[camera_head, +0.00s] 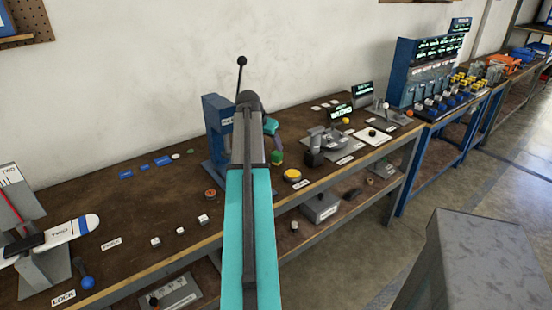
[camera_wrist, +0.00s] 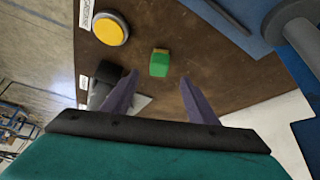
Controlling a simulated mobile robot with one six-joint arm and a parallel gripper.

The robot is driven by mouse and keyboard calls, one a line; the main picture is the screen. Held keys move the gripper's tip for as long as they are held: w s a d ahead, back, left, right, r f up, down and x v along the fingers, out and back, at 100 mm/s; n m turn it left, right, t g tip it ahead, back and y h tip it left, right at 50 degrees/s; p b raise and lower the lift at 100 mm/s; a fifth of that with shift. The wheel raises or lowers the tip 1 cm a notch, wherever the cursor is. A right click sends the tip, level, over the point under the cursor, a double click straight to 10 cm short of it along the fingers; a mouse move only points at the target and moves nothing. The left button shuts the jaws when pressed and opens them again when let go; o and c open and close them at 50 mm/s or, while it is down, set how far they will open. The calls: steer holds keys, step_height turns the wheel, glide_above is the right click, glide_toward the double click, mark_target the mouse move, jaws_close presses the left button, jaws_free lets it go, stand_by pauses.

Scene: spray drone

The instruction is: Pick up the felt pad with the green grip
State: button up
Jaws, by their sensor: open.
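The green grip (camera_wrist: 159,62) of the felt pad is a small block standing on the brown bench top. In the head view the green grip (camera_head: 277,158) sits just below the end of my arm. The felt under the grip is too small to make out. My gripper (camera_wrist: 159,78) is open and empty, its two purple fingers pointing at the bench. The green grip shows between and just beyond the fingertips, apart from both. In the head view my gripper (camera_head: 277,144) is partly hidden by my arm.
A blue stand (camera_head: 215,130) rises left of my arm, and a grey fixture with a black block (camera_head: 314,158) stands to the right. Small white blocks (camera_head: 180,231) lie front left.

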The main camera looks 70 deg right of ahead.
mark_target(277, 153)
steer(key=shift+p+x, duration=0.3)
steer(key=shift+x, duration=2.2)
steer(key=shift+p+x, duration=0.9)
steer(key=shift+x, duration=1.7)
steer(key=shift+d, duration=0.1)
steer(key=c, duration=1.2)
steer(key=shift+s, duration=0.1)
steer(key=shift+c, duration=0.2)
steer(key=shift+r, duration=0.25)
steer(key=shift+r+b, duration=0.65)
steer(key=shift+r, duration=0.85)
steer(key=s+a+b, duration=0.1)
steer(key=s+a, duration=0.1)
steer(key=a, duration=0.2)
steer(key=s+a+r+b, duration=0.1)
steer(key=s+a, duration=0.2)
steer(key=a, duration=0.2)
steer(key=s+a+b, duration=0.1)
steer(key=s+a, duration=0.2)
steer(key=a, duration=0.1)
steer(key=shift+s+a+r, duration=0.2)
steer(key=shift+a+r, duration=0.1)
steer(key=shift+a, duration=0.05)
